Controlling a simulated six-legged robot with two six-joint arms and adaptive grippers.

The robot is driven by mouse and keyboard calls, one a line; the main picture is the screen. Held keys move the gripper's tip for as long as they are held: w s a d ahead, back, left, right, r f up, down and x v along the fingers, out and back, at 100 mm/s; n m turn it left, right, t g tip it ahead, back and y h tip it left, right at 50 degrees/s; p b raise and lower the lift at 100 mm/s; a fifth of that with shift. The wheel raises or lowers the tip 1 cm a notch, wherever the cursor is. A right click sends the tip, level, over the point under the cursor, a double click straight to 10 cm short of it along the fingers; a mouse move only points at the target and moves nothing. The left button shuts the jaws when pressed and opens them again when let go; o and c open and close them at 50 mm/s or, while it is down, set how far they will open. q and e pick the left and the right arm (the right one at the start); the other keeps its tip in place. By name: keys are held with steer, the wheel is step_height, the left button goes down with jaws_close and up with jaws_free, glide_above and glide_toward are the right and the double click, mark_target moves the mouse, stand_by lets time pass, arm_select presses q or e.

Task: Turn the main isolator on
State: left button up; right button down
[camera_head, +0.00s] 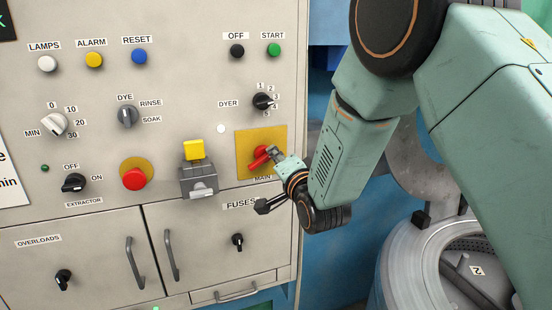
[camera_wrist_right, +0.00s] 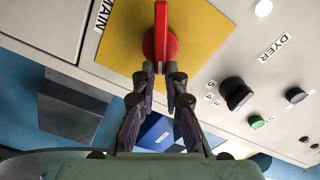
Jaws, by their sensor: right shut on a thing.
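The main isolator is a red rotary handle (camera_head: 258,160) on a yellow plate (camera_head: 246,142), with the MAIN label just below it. My right gripper (camera_head: 274,153) reaches it from the right, and its fingers are shut on the handle's near end. In the right wrist view the red handle (camera_wrist_right: 160,35) stands upright in the picture, and the fingertips (camera_wrist_right: 160,72) pinch its lower end. In the head view the handle lies slanted, its left end lower. Any on or off marking is hidden or too small to read. My left gripper is not in view.
The DYER selector (camera_head: 262,101) sits just above the yellow plate. A grey box with a yellow top (camera_head: 197,178) and a red mushroom button (camera_head: 134,179) are to the left. The FUSES door handle (camera_head: 171,255) sticks out below. A metal drum (camera_head: 410,262) stands at lower right.

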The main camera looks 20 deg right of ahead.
steer(key=m, duration=0.3)
steer(key=f+m+b, duration=0.1)
steer(key=m, duration=0.1)
steer(key=shift+m, duration=0.4)
steer(key=shift+w+r, duration=0.1)
stand_by(0.3)
steer(key=c, duration=1.8)
jaws_free()
steer(key=o, duration=0.4)
steer(key=shift+w, duration=0.15)
steer(key=shift+s+d, duration=0.1)
steer(key=shift+s, duration=0.1)
